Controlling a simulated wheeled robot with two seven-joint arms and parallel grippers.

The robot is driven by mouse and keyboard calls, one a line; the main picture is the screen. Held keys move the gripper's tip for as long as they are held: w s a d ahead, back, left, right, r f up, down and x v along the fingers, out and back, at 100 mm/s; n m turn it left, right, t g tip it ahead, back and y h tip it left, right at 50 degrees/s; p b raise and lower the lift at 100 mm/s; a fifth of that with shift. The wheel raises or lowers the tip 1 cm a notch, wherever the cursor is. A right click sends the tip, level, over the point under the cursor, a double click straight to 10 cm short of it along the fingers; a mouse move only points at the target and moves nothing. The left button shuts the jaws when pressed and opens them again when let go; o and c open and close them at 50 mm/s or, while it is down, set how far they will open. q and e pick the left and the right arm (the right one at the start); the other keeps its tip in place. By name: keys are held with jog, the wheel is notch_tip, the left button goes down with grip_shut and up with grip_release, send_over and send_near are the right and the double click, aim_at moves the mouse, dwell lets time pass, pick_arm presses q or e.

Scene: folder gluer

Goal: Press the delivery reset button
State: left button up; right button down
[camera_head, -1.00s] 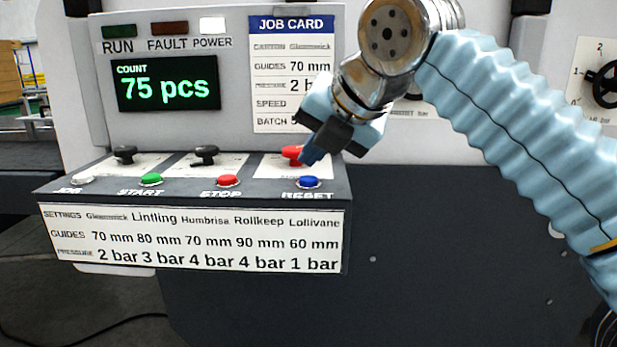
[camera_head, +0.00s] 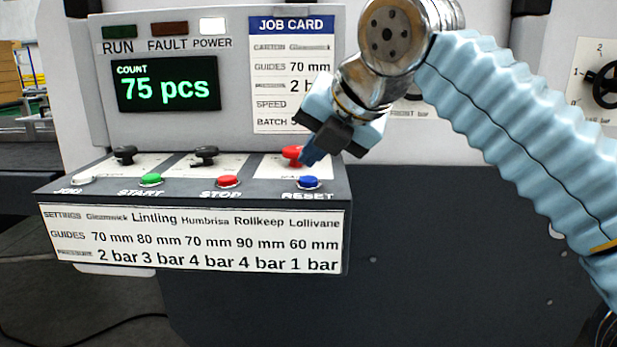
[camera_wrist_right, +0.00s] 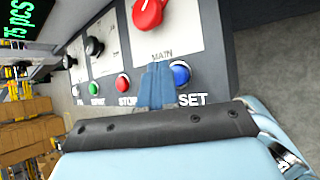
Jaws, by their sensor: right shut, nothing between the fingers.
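The blue reset button (camera_head: 308,182) sits at the right end of the panel's front row, above the label RESET. It also shows in the right wrist view (camera_wrist_right: 180,73), just right of my fingertips. My right gripper (camera_head: 310,158) is shut and empty. Its blue fingertips are above and behind the button, in front of the red main knob (camera_head: 292,152), and appear apart from the button. In the right wrist view the closed fingers (camera_wrist_right: 156,82) point at the panel between the red stop button and the blue button. My left gripper is not in view.
The green start button (camera_head: 151,179), red stop button (camera_head: 228,181) and white jog button (camera_head: 83,179) share the row. Two black knobs (camera_head: 205,153) stand behind. The display (camera_head: 166,83) reads 75 pcs. The power lamp (camera_head: 212,25) is lit white.

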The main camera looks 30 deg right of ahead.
jog(key=shift+f, duration=0.1)
dwell(0.4)
jog(key=shift+f+b, duration=0.3)
jog(key=shift+f, duration=0.05)
jog(key=shift+f+b, duration=0.35)
jog(key=shift+f, duration=0.2)
dwell(0.6)
jog(key=shift+r, duration=0.1)
jog(key=shift+r+p, duration=0.9)
jog(key=shift+p, duration=0.1)
